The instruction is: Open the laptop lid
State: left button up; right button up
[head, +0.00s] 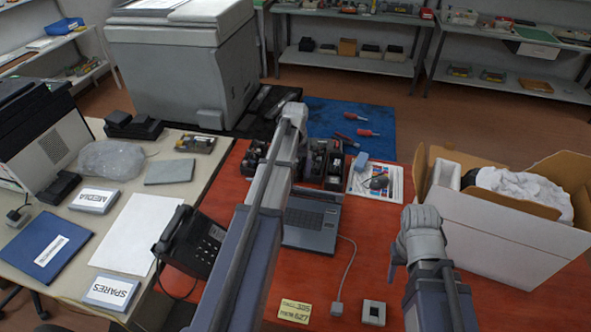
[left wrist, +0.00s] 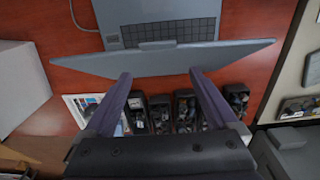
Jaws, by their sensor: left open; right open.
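The grey laptop (head: 310,240) sits on the red table mat, keyboard facing up, partly hidden by my left arm in the head view. Its lid (left wrist: 175,61) stands raised from the base, seen nearly edge-on in the left wrist view, with the keyboard (left wrist: 168,30) showing beyond it. My left gripper (left wrist: 160,74) is open and empty, with its two fingertips apart near the lid's edge; I cannot tell whether they touch it. In the head view its fingers are hidden behind my arm. My right gripper (head: 419,238) is above the mat, right of the laptop, its fingers unclear.
An open cardboard box (head: 500,235) is at the right. A black telephone (head: 192,243) is to the left. A cable runs to a small grey block (head: 337,308) in front. A yellow note (head: 295,311) lies nearby.

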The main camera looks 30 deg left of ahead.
pick_arm(q)
notch_tip(320, 180, up, 5)
jog(key=p, duration=0.3)
jog(key=shift+f+p, duration=0.15)
jog(key=shift+p, duration=0.15)
